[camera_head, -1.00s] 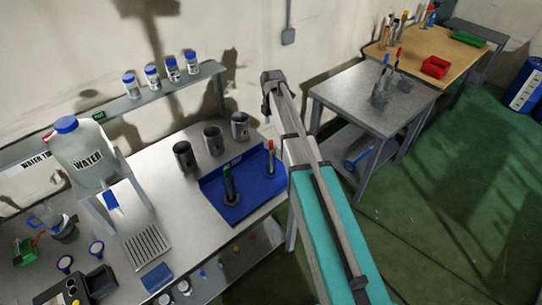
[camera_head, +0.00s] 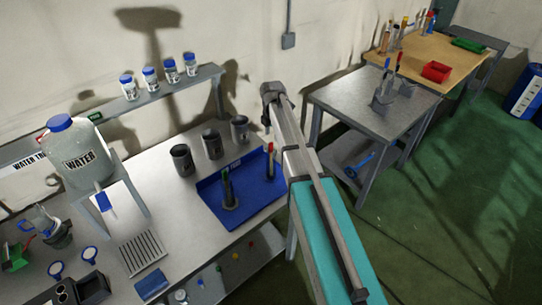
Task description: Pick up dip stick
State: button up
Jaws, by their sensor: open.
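A blue tray (camera_head: 258,204) lies on the near bench. A blue-topped stick (camera_head: 387,65) and a red-topped stick (camera_head: 398,60) stand in dark holders on the grey table behind. I cannot tell which of these is the dip stick. My arm reaches up past the right edge of the tray and ends in view at a dark joint. My gripper's fingers cannot be made out.
Several dark cups (camera_head: 182,160) stand behind the tray. A water jug (camera_head: 79,151) sits on a stand at the left. Small jars (camera_head: 150,78) line the wall shelf.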

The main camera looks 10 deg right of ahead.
aim_at(271, 143)
jog(key=shift+f, duration=0.15)
jog(key=shift+a+f+b, duration=0.15)
jog(key=shift+f+b, duration=1.1)
jog(key=shift+b, duration=0.05)
jog(key=shift+a+f+b, duration=0.1)
jog(key=shift+f+b, duration=1.15)
jog(key=shift+b, duration=0.05)
grip_shut()
